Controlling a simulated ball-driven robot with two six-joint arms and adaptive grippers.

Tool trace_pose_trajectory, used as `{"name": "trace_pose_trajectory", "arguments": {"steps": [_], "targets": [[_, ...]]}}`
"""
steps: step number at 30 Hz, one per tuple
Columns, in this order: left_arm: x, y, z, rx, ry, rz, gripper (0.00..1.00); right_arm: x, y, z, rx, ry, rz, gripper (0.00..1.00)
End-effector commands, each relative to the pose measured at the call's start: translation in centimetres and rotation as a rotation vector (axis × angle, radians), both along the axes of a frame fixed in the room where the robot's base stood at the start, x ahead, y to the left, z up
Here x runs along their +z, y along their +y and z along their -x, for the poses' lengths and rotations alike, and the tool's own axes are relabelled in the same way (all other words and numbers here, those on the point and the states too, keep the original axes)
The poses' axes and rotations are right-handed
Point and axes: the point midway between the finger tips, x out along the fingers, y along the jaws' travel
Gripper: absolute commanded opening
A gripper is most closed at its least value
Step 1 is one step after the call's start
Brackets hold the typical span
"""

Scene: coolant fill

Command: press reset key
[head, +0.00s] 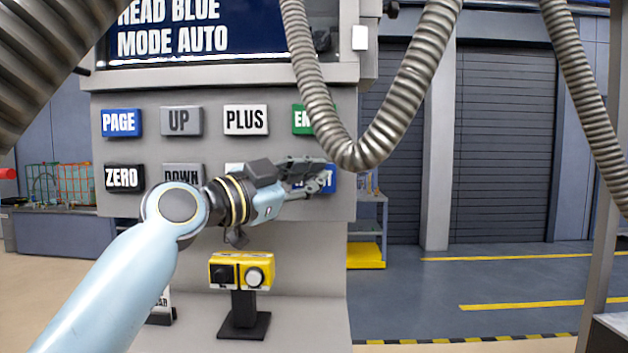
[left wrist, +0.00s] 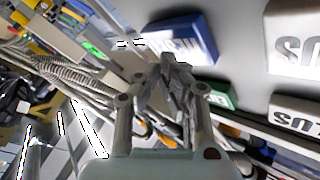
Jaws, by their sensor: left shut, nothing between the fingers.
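The reset key is a blue key (head: 333,181) at the right end of the lower key row. My gripper hides most of its lettering in the head view. My left gripper (head: 318,177) is shut and empty, with its fingertips in front of this key. In the left wrist view a blue key (left wrist: 186,38) with white letters lies just past the shut fingertips. I cannot tell whether the fingertips touch it. My right gripper is not in view.
Other keys are PAGE (head: 121,122), UP (head: 182,121), PLUS (head: 246,119), ZERO (head: 124,178) and a partly hidden green key (head: 301,119). A ribbed hose (head: 375,150) hangs close above my gripper. A yellow box (head: 242,271) on a stand is below the keys.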

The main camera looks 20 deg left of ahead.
Motion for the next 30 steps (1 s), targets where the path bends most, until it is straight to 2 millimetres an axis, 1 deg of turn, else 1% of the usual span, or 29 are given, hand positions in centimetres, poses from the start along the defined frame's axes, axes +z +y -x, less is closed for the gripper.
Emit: {"name": "trace_pose_trajectory", "arguments": {"steps": [30], "targets": [[-0.1,0.3,-1.1,0.0,0.0,-0.001,0.0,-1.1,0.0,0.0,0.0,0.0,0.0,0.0]]}}
